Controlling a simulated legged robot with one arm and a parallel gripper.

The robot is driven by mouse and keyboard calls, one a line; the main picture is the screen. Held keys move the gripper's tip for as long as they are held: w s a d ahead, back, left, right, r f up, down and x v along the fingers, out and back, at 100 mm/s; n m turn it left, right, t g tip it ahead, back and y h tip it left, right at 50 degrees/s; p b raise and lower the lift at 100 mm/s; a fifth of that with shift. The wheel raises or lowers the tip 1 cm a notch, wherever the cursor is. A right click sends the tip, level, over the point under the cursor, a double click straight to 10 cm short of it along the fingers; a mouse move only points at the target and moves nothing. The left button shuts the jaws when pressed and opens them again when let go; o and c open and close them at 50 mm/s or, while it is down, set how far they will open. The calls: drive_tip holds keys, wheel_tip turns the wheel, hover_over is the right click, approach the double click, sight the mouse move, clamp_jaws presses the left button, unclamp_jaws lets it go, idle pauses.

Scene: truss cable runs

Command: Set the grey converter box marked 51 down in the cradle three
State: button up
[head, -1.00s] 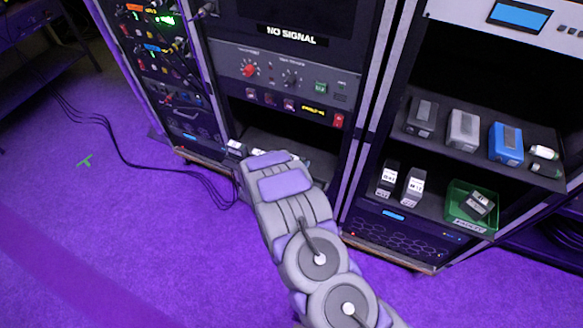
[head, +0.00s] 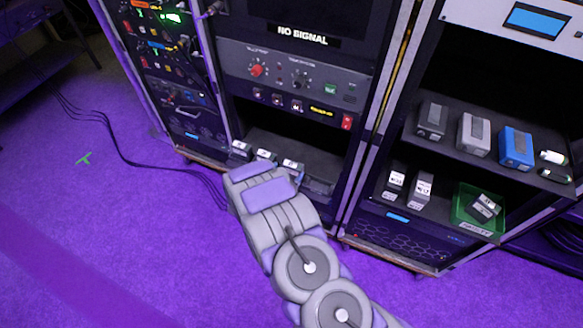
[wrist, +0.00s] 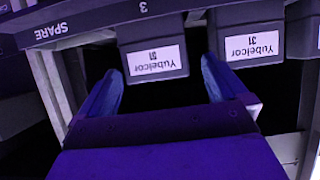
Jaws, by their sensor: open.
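The grey converter box marked 51 (wrist: 155,52) stands in the cradle on the rack shelf whose edge carries the number 3 (wrist: 143,9). The wrist view is upside down, so its label reads inverted. In the head view this box is the rightmost of the small boxes on the low shelf (head: 292,166). My gripper (wrist: 161,66) is open, with one finger on either side of the box's front and a gap to each side. In the head view my gripper end (head: 248,172) is in front of that shelf, its fingers hidden.
A similar box (wrist: 250,38), apparently marked 31, stands beside it, and another is partly cut off beyond. An empty-looking place labelled SPARE (wrist: 50,32) lies on the other side. The right rack holds grey boxes, a blue box (head: 516,147) and a green bin (head: 462,215).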

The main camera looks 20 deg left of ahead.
drive_tip(key=v, duration=0.6)
wheel_tip(320, 180, up, 12)
drive_tip(key=w+g+y+p, duration=0.1)
drive_tip(key=g+y, duration=0.3)
drive_tip(key=g, duration=0.1)
drive_tip(key=s+d+r+n+g+y, duration=0.1)
drive_tip(key=s+d+r+g, duration=0.1)
drive_tip(key=d+r, duration=0.3)
drive_tip(key=s+d+r+g, duration=0.1)
drive_tip(key=s+d+r, duration=0.15)
drive_tip(key=r, duration=0.45)
drive_tip(key=s+d+r+g+h, duration=0.2)
drive_tip(key=s+d+r, duration=0.3)
drive_tip(key=s+d, duration=0.9)
drive_tip(key=s+d+r+g+h, duration=0.2)
drive_tip(key=s+d+r+g, duration=0.2)
drive_tip(key=s+d, duration=1.1)
wheel_tip(320, 180, up, 2)
drive_tip(key=shift+s+d+r+g, duration=0.15)
drive_tip(key=shift+d+g, duration=0.15)
drive_tip(key=shift+d, duration=0.2)
